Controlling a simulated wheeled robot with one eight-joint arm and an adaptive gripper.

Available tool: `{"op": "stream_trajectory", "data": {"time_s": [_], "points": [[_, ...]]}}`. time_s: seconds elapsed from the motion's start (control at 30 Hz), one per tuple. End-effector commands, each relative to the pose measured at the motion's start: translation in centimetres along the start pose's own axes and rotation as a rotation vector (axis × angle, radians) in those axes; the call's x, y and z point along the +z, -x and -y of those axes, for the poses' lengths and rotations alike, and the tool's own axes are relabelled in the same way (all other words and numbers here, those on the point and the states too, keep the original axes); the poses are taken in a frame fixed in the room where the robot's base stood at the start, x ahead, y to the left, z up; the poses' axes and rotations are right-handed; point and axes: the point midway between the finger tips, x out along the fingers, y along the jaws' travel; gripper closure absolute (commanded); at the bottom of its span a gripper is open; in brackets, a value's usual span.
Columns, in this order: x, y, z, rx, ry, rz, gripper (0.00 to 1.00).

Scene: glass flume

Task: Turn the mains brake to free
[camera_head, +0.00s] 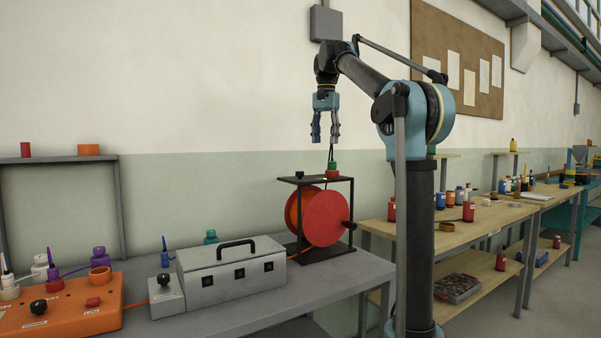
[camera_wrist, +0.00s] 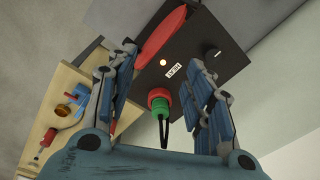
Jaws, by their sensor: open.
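A red and orange cable drum (camera_head: 322,217) stands in a black frame on the grey bench. The frame's top plate (camera_head: 325,181) carries a black knob (camera_head: 299,174) at the left and a green and red round part (camera_head: 332,168) at the right. Which control is the mains brake I cannot tell for certain. My gripper (camera_head: 325,138) is open and empty above the plate, apart from the knob.
A grey metal box with a handle (camera_head: 237,268) and a small grey knob box (camera_head: 166,296) stand left of the drum. An orange box (camera_head: 65,310) with bottles is farther left. Wooden benches (camera_head: 480,222) with bottles are at the right. Air around the gripper is clear.

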Motion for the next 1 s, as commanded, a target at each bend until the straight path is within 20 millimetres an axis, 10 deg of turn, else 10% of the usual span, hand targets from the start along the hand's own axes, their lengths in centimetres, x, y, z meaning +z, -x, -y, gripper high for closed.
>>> {"op": "stream_trajectory", "data": {"time_s": [0.5,1.0], "points": [[-1.5,4.7,9.6,0.035,-0.173,0.033,0.53],[-1.1,4.2,11.3,0.045,-0.218,0.038,0.53]]}}
